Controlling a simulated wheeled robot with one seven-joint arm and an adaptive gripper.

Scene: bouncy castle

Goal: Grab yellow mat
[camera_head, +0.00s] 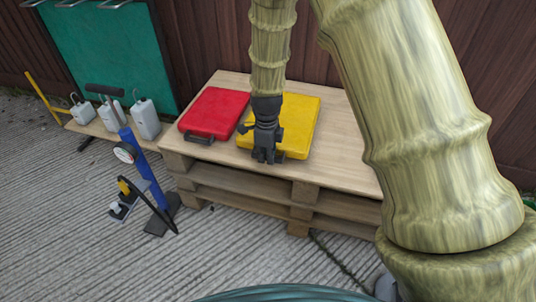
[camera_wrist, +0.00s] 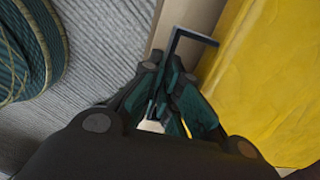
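The yellow mat (camera_head: 300,118) lies flat on the wooden pallet table, to the right of a red mat. It fills the right of the wrist view (camera_wrist: 265,75). Its dark bracket-shaped handle (camera_wrist: 196,35) sticks out from the mat's edge there. My gripper (camera_head: 266,158) points down at the mat's front edge and hides part of it. In the wrist view my gripper's fingertips (camera_wrist: 163,72) are close together, and the handle's bar runs down to them. I cannot tell whether the fingers are closed on the bar.
The red mat (camera_head: 213,110) lies close on the left with its dark handle facing front. The pallet table (camera_head: 335,172) has bare wood on the right. A blue stand with a gauge (camera_head: 146,168) stands on the floor at the left. White containers (camera_head: 146,118) stand behind it.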

